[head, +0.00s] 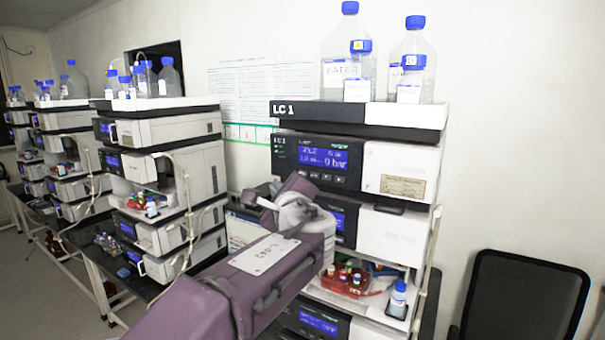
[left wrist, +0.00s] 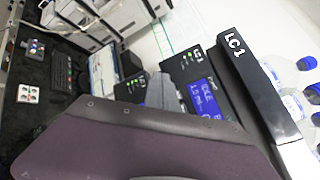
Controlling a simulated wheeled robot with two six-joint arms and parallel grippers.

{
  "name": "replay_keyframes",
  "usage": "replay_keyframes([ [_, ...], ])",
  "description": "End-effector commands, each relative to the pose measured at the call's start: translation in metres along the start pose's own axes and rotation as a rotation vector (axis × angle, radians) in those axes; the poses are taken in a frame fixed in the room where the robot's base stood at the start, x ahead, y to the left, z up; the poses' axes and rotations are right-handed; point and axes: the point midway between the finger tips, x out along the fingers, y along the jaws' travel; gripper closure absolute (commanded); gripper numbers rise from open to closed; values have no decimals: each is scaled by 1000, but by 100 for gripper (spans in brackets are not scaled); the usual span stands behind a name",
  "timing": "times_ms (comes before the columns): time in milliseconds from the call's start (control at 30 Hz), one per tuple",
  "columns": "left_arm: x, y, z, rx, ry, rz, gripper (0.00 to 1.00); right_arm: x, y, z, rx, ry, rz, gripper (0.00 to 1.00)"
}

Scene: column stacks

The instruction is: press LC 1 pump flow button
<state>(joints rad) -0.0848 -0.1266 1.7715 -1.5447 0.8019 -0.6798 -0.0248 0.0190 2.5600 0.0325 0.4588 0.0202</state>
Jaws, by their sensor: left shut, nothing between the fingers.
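The LC 1 stack stands right of centre in the head view, its LC 1 label on the top tray (head: 370,117). The pump module (head: 322,160) below the tray has a lit blue display (head: 323,156) with a row of small buttons (head: 325,178) under it. In the left wrist view the display (left wrist: 203,98) shows tilted, and its buttons are hidden or too small to tell. My left gripper (head: 278,190) is shut and empty, in front of the stack just below the pump module's left side. Its grey tip (left wrist: 160,92) shows in the left wrist view. I cannot tell whether it touches the panel.
Solvent bottles (head: 347,60) with blue caps stand on the tray. A second module (head: 345,222) sits below the pump, partly behind my arm. Lower down is a red vial tray (head: 345,280). Other stacks (head: 165,150) stand left, a black chair (head: 525,295) right.

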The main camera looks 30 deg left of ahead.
Motion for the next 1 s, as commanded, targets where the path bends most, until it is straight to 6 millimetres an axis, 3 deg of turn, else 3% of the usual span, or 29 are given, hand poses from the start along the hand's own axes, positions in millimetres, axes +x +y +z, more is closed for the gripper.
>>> replay_keyframes([
  [500,48,-36,-35,1,1,1,100,-27,0,-3,0,0,0,100],
  [1000,55,-39,-40,1,1,1,100,-28,0,-3,0,0,0,100],
])
